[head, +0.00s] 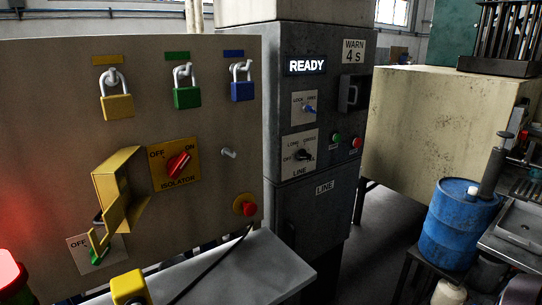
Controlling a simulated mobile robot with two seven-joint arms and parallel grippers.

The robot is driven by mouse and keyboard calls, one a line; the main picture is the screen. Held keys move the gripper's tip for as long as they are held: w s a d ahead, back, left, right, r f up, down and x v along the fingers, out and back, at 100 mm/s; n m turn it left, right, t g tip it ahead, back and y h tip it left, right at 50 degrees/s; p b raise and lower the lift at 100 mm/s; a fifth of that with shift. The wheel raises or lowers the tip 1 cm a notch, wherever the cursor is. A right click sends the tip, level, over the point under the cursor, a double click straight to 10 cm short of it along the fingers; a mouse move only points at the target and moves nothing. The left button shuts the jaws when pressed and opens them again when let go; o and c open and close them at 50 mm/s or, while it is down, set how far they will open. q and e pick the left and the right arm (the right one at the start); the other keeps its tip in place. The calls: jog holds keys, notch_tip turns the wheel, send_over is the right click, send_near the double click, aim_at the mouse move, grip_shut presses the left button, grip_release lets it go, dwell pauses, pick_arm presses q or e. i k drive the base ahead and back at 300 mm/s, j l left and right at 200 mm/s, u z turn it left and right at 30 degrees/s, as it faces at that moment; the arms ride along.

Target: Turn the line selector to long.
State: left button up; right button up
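The line selector (301,155) is a dark round knob on a pale plate marked LINE, on the front of the grey cabinet (322,215). The plate has small position words around the knob. LONG is at its upper left and what looks like OFF at its left; the others are hard to read. The knob is too small and dark to tell which word it points to. Neither of my grippers is in view, and nothing touches the knob.
The cabinet has a lit READY display (306,66), a blue key (309,109), a green button (336,138) and a red button (356,142). A brown panel (215,130) with padlocks and an isolator (178,165) stands left. A grey table (270,265) is in front.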

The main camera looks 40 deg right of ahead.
aim_at(303, 155)
jog(key=z, duration=1.55)
